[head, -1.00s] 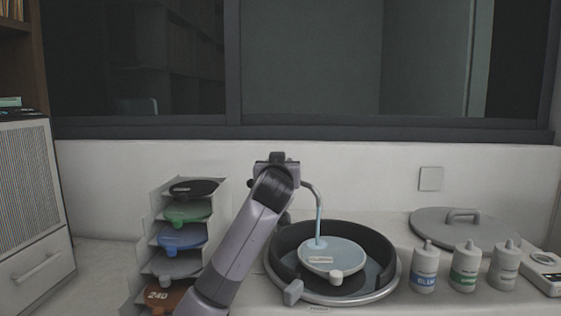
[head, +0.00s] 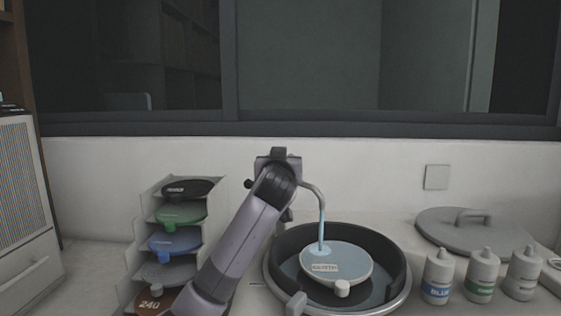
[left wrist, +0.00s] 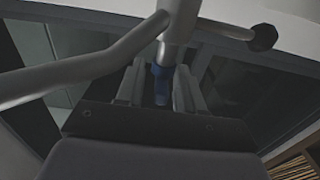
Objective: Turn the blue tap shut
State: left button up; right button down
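The blue tap lever (left wrist: 160,88) shows in the left wrist view, between the two fingers of my left gripper (left wrist: 160,100). Whether the fingers touch its sides is unclear. In the head view my left gripper (head: 278,160) is at the tap behind the basin, and the blue lever is hidden there. The curved grey spout (head: 316,194) comes out to the right of my gripper. A thin pale-blue stream (head: 321,232) runs from it onto a round grey-blue disc (head: 336,262) in the basin. My right gripper is in neither view.
The dark round basin (head: 395,258) stands right of my left arm. A rack (head: 150,205) of coloured discs stands left. Several bottles (head: 437,275) and a grey lid (head: 450,235) are at the right. A grey metal pipe (left wrist: 90,72) crosses close before the wrist camera.

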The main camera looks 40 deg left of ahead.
pick_arm(q)
grip_shut()
jog(key=shift+m+t+h, duration=0.4)
jog(key=shift+h, duration=0.1)
jog(key=m+t+h, duration=0.2)
jog(key=m+h, duration=0.1)
jog(key=h, duration=0.1)
jog(key=shift+f, duration=0.1)
jog(key=m+h, duration=0.2)
jog(key=h, duration=0.2)
jog(key=m+t+h, duration=0.1)
jog(key=m+h, duration=0.2)
jog(key=shift+a+h, duration=0.1)
jog(key=shift+h, duration=0.3)
jog(key=m+g+h, duration=0.1)
jog(key=m+h, duration=0.1)
jog(key=h, duration=0.2)
jog(key=m+g+h+b, duration=0.1)
jog(key=m+h, duration=0.2)
jog(key=h, duration=0.1)
jog(key=shift+m, duration=0.3)
jog(key=shift+m+g+h, duration=1.3)
jog(key=shift+g+h, duration=0.2)
jog(key=shift+h, duration=0.4)
jog(key=shift+d+f+m+g+h+p, duration=0.2)
jog(key=shift+m+g+h+p, duration=0.2)
jog(key=shift+m+g, duration=0.25)
